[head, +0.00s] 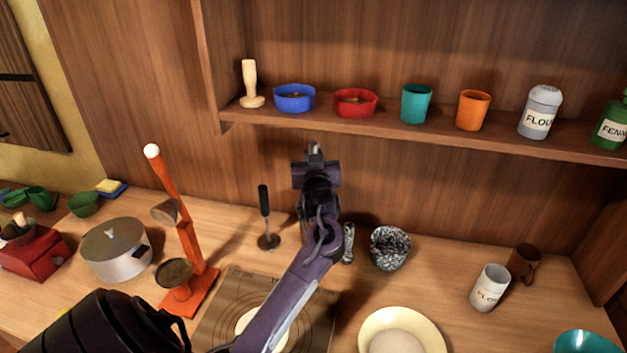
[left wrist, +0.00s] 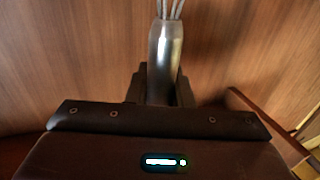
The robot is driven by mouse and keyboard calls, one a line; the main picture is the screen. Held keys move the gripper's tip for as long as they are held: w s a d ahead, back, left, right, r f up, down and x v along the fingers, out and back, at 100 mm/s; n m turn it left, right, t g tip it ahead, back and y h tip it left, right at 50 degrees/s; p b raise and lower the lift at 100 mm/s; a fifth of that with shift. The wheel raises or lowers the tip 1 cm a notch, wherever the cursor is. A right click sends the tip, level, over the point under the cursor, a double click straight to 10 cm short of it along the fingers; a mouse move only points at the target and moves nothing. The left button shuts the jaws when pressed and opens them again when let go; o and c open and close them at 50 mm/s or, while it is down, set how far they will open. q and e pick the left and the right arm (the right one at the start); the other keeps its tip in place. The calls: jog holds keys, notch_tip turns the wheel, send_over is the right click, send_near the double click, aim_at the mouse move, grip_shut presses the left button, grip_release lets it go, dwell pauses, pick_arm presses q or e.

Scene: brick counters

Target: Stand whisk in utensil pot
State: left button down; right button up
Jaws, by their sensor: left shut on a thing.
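My left gripper (head: 316,165) is raised in front of the wooden back wall, above the counter, and is shut on the whisk. In the left wrist view the whisk's steel handle (left wrist: 165,55) stands between the fingers, with the start of its wires at the top edge. In the head view the gripper hides most of the whisk. A black-and-white speckled vessel (head: 389,248) stands on the counter to the right, apart from the gripper; I cannot tell whether it is the utensil pot or a mortar. My right gripper is not in view.
A shelf (head: 380,125) with cups and jars runs above the counter. A dark-handled tool (head: 264,215) stands left of my gripper, near an orange scale (head: 190,255) and a steel pot (head: 117,250).

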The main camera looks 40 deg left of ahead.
pick_arm(q)
notch_tip(320, 180, down, 4)
jog(key=shift+s+r+p, duration=0.1)
jog(key=shift+p, duration=0.3)
notch_tip(320, 180, down, 4)
jog(key=shift+p, duration=0.95)
jog(key=shift+w+f, duration=0.2)
jog(key=shift+f, duration=0.1)
jog(key=shift+f, duration=0.2)
jog(key=c, duration=1.3)
grip_release()
